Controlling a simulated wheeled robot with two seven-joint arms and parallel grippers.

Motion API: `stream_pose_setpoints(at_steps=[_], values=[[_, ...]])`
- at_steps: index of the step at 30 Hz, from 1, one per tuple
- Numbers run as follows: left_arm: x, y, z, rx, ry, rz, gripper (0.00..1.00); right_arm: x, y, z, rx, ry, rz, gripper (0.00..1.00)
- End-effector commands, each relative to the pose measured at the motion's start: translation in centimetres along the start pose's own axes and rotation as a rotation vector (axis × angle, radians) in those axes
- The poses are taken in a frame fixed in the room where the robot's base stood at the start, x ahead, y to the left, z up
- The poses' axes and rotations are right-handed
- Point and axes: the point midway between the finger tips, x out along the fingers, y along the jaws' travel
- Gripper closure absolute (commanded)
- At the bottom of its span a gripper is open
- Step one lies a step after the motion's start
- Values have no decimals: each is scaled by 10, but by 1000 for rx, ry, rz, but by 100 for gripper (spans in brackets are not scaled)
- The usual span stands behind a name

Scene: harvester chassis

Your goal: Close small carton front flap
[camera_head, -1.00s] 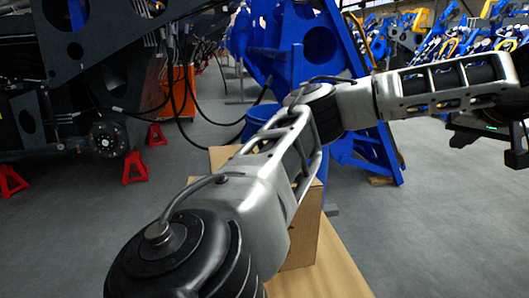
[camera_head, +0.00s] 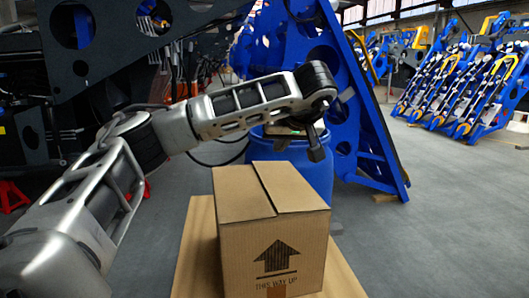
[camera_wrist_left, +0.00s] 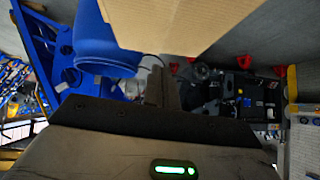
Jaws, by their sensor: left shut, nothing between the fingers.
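The small brown carton (camera_head: 275,245) stands upright, with a dark up arrow and "THIS WAY UP" on the side facing me. Its top panels lie about flat, meeting at a seam; the right panel (camera_head: 288,188) looks slightly raised along it. I cannot tell which panel is the front flap. My left gripper (camera_head: 316,153) is shut and empty, pointing down just beyond the carton's far right top edge. I cannot tell if it touches. In the left wrist view, the carton (camera_wrist_left: 185,22) fills the top, close to the fingers (camera_wrist_left: 166,88). My right gripper is not in view.
The carton stands on a wooden board (camera_head: 197,250). A blue barrel (camera_head: 300,158) stands close behind it, and a large blue frame (camera_head: 365,130) rises behind right. A dark machine chassis (camera_head: 100,60) fills the back left. The grey floor at right is clear.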

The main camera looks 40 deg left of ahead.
Motion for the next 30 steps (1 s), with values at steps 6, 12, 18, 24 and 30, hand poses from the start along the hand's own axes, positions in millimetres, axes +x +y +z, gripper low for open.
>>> stream_pose_setpoints(at_steps=[6, 12, 18, 24, 30], values=[[48, -5, 0, -5, -3, -11, 100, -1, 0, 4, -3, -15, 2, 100], [88, -6, 1, -3, -2, -9, 100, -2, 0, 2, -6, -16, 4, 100], [105, -5, 21, -4, 0, -6, 100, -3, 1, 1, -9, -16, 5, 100], [111, -5, 27, -5, 1, -6, 100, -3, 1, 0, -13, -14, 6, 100], [111, -5, 27, -5, 1, -6, 100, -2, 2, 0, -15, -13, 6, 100]])
